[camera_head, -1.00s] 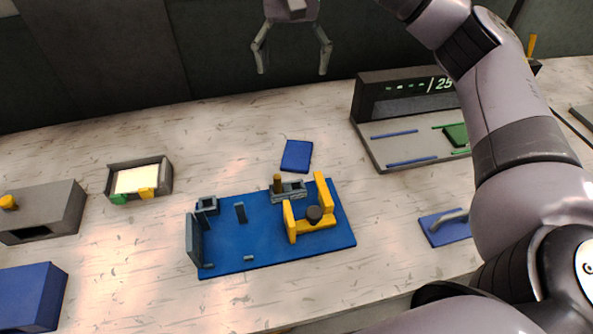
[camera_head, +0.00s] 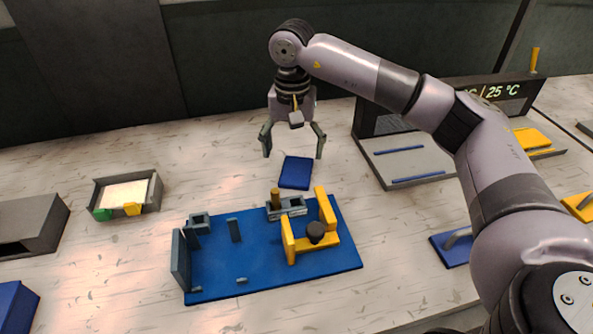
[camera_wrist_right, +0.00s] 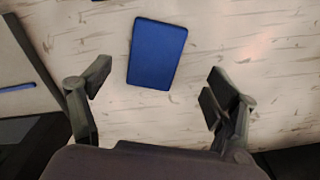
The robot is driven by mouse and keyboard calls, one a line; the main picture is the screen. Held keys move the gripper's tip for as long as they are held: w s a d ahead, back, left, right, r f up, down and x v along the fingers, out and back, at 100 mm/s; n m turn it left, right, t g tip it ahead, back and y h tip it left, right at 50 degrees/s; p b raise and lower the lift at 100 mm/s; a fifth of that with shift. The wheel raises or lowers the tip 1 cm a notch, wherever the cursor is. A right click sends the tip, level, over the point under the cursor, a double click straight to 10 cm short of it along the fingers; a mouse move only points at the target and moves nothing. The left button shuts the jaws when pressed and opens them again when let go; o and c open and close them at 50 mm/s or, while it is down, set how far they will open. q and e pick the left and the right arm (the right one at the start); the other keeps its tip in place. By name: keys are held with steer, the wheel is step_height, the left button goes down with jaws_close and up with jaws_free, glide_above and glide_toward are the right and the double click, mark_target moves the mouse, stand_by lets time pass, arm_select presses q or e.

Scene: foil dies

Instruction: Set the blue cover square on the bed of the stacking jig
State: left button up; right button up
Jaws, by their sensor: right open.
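The blue cover (camera_head: 296,172) is a thin flat blue rectangle lying on the table just behind the stacking jig. It also shows in the right wrist view (camera_wrist_right: 157,53), flat on the table, ahead of the fingers and between their lines. My right gripper (camera_head: 293,150) is open and empty, above the table close to the cover and not touching it. Its two fingers show apart in the right wrist view (camera_wrist_right: 156,88). The stacking jig (camera_head: 262,272) has a blue bed with grey posts and stops, a yellow bracket with a dark knob, and a grey block with a brown peg. My left gripper is not in view.
A shallow tray (camera_head: 156,196) with green and yellow clips stands left of the jig. A grey box (camera_head: 35,228) is at the far left. A station with a display (camera_head: 420,168) stands at the right, partly behind my right arm. A blue plate with a grey handle (camera_head: 455,248) lies right of the jig.

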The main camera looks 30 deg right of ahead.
mark_target(296, 174)
steer(key=shift+s+d+f+p, duration=0.15)
steer(key=shift+f+p, duration=0.15)
steer(key=shift+f, duration=1.25)
steer(key=shift+s+f+p, duration=0.15)
steer(key=shift+f+p, duration=0.15)
steer(key=shift+f, duration=1.2)
steer(key=shift+c, duration=0.2)
steer(key=c, duration=1.3)
